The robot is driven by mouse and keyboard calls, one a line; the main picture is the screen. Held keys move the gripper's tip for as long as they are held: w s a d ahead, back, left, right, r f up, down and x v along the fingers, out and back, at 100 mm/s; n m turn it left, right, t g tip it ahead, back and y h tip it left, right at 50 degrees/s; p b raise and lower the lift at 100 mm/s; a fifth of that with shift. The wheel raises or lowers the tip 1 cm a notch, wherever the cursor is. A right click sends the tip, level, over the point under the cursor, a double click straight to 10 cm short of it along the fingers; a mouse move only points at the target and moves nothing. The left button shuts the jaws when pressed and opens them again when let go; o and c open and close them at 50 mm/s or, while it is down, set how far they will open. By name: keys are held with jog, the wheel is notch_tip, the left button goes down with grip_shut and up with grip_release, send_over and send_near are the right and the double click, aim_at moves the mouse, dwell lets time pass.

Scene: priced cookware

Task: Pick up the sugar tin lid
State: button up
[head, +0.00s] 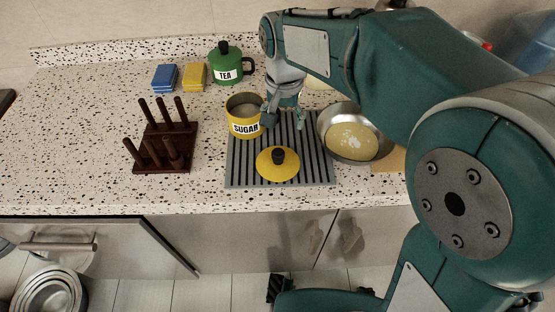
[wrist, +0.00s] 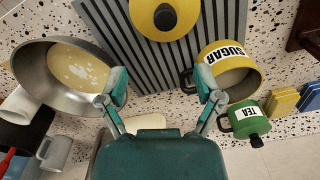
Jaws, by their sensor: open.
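The sugar tin lid (head: 278,164) is a yellow disc with a black knob, lying flat on a grey striped mat (head: 236,178). It also shows at the top of the wrist view (wrist: 165,17). The yellow sugar tin (head: 243,124), open at the top, stands at the mat's back left corner. My gripper (head: 286,120) is above the back of the mat, beside the sugar tin and behind the lid. In the wrist view my gripper (wrist: 164,90) has its fingers spread wide with nothing between them.
A metal pan (head: 325,122) with yellowish contents stands right of the mat. A dark wooden peg rack (head: 163,146) stands left. A green tea tin (head: 224,66) and blue (head: 164,77) and yellow (head: 194,76) sponges are behind. The counter between rack and mat is clear.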

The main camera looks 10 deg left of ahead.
aim_at(278, 152)
jog(key=shift+a+f, duration=0.2)
jog(key=shift+a, duration=0.1)
notch_tip(278, 152, down, 5)
jog(key=shift+f, duration=0.2)
jog(key=f, duration=0.4)
jog(key=shift+s+a+f, duration=0.1)
jog(key=shift+s+a, duration=0.05)
jog(key=shift+s, duration=0.2)
jog(key=shift+f, duration=0.6)
grip_shut()
